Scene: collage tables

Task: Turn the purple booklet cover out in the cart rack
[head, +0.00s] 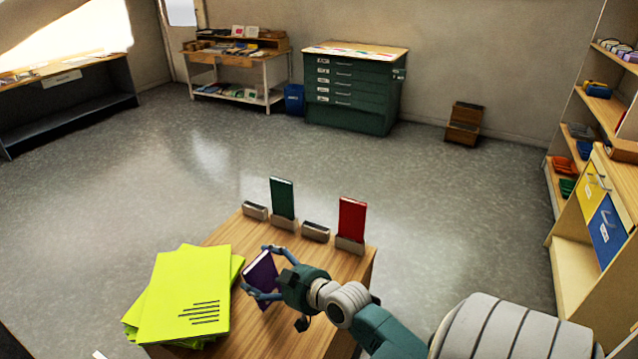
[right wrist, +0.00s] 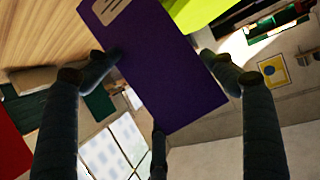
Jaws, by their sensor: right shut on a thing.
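My right gripper (head: 259,272) is shut on the purple booklet (head: 264,281) and holds it tilted by the wooden cart top (head: 300,322). In the right wrist view the purple booklet (right wrist: 165,75) lies between the fingers, and a pale label (right wrist: 112,10) shows near its upper end. In the head view fingers hide part of it. The rack is a row of small grey holders at the cart's far edge. A green booklet (head: 282,198) and a red booklet (head: 352,218) stand upright there. The left-end holder (head: 255,210) and the third holder (head: 316,231) look empty. My left gripper is not in view.
A stack of yellow-green booklets (head: 185,297) lies on the cart's left side, close to my right gripper. Shelves (head: 575,245) stand at the right. A green drawer cabinet (head: 350,92) and a workbench (head: 235,65) stand far back. The floor between is clear.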

